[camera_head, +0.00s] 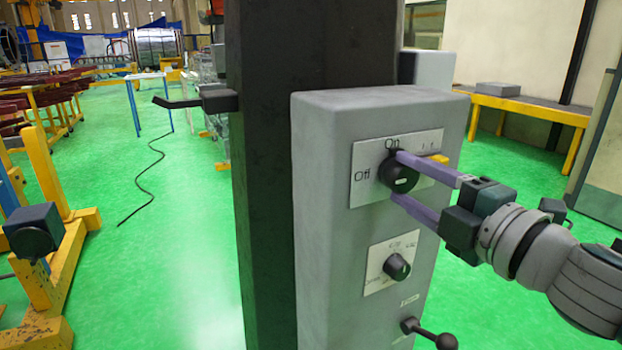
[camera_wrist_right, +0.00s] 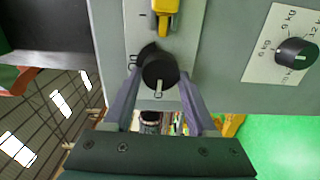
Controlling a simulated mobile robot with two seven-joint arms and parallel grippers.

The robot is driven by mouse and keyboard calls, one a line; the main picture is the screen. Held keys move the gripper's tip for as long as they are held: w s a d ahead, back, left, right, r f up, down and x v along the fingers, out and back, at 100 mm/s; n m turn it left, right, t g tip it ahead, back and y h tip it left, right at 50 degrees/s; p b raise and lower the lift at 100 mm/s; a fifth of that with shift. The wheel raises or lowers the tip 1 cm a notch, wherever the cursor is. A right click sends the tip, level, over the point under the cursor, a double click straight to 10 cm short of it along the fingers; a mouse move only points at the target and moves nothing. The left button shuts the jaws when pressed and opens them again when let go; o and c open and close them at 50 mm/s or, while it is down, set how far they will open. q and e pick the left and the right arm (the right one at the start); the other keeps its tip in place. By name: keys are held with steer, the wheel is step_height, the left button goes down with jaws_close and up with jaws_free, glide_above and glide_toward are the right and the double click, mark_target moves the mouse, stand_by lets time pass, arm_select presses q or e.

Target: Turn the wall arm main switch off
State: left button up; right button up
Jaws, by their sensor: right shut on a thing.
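The main switch is a round black knob (camera_head: 400,173) on a white plate (camera_head: 363,190) at the top of the grey control box (camera_head: 322,215). "On" is printed above the knob and "Off" to its left; a dark tab of the knob points up towards "On". My right gripper (camera_head: 396,176) reaches in from the right, its two purple fingers above and below the knob, shut on it. In the right wrist view the knob (camera_wrist_right: 160,72) sits between the fingertips (camera_wrist_right: 159,78), with its tab beside the "On" label. My left gripper is not in view.
A second black knob (camera_head: 397,267) and a black ball-ended lever (camera_head: 437,339) are lower on the box. A yellow part (camera_wrist_right: 166,22) sits beside the switch. A dark column (camera_head: 270,130) stands left of the box. Green floor (camera_head: 180,240) is open further left.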

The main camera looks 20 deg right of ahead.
steer(key=shift+n, duration=0.3)
steer(key=o, duration=1.4)
steer(key=shift+c, duration=0.2)
steer(key=shift+s, duration=0.1)
steer(key=s+b, duration=0.2)
steer(key=s, duration=0.7)
steer(key=shift+s+d, duration=0.4)
